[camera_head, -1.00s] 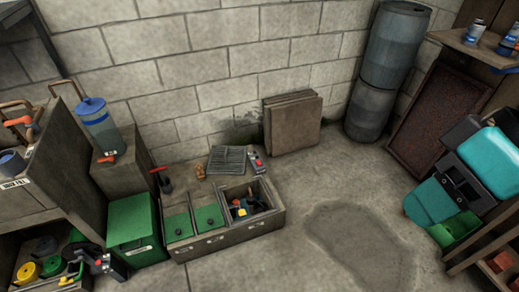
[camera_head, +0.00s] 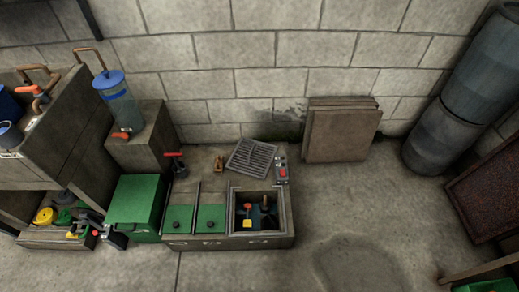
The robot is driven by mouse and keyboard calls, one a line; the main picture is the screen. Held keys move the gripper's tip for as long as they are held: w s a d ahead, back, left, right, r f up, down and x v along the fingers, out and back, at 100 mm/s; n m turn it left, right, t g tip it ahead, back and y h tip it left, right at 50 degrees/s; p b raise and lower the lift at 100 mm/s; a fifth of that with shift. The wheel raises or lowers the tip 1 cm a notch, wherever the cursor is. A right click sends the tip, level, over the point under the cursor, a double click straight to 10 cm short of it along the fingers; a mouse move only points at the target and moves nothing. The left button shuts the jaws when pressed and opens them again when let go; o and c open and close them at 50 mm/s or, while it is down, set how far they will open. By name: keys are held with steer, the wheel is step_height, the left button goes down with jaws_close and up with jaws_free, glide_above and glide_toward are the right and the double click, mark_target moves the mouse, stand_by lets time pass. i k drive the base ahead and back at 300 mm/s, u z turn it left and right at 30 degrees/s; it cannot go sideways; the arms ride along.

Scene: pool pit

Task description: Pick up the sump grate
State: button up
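The sump grate (camera_head: 250,159) is a grey slotted square panel. It sits at the back of the low box (camera_head: 170,246) with green lids, behind the open bin, turned slightly in the picture. I cannot tell whether it lies flat or leans. All its slots show and nothing covers it. My gripper is not in view.
A control box with a red button (camera_head: 282,172) is close to the grate's right. A small brass piece (camera_head: 219,164) and a red-handled valve (camera_head: 178,166) are to its left. Brown panels (camera_head: 340,132) lean on the wall.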

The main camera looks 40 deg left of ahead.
mark_target(253, 149)
steer(key=u, duration=0.35)
steer(key=i, duration=0.7)
steer(key=u, duration=1.05)
steer(key=i, duration=0.45)
steer(key=u, duration=0.4)
